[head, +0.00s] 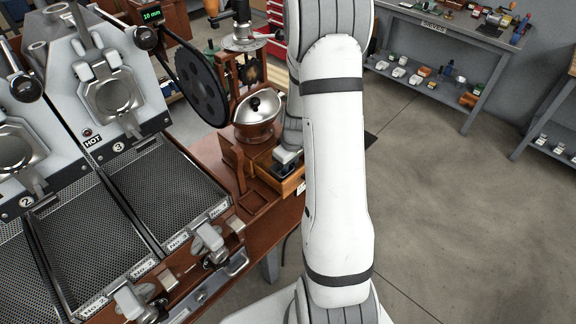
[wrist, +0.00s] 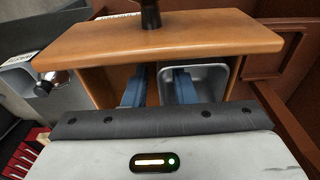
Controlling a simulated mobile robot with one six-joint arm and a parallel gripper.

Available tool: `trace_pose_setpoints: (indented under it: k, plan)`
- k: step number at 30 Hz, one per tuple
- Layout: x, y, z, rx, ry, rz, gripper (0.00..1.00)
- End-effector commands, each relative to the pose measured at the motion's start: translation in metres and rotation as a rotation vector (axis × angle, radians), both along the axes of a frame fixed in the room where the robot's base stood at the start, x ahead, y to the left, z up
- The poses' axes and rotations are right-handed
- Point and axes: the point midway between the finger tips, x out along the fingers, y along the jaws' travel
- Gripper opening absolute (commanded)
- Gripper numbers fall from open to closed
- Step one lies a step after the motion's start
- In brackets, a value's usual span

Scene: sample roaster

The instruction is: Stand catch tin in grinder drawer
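The grinder drawer is pulled out in the head view (head: 293,184); its orange-brown wooden front with a dark knob crosses the top of the wrist view (wrist: 175,38). The grey metal catch tin (wrist: 210,84) appears upright inside the drawer, in the right part of the wrist view. My gripper (wrist: 157,87) reaches down into the drawer with its blue fingers apart. The right finger is inside the tin and the left finger is outside its left wall, with a gap visible beside that wall. The tin's lower part is hidden. In the head view my gripper (head: 288,157) covers much of the drawer.
The wooden grinder with a metal bowl (head: 256,118) and a large black wheel (head: 197,82) stands behind the drawer. Roaster units with perforated trays (head: 165,190) fill the left. A grey shelf bench (head: 440,75) stands at the back right. The floor at right is open.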

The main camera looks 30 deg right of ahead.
Motion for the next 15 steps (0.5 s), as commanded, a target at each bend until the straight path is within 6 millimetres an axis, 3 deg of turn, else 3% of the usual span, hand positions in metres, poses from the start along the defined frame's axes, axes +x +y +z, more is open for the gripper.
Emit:
trace_pose_setpoints:
  k: [5, 15]
  plan:
    - [0.000, 0.000, 0.010, -0.001, -0.003, 0.000, 0.24]
    - [-0.007, -0.003, 0.074, -0.003, -0.007, 0.001, 0.24]
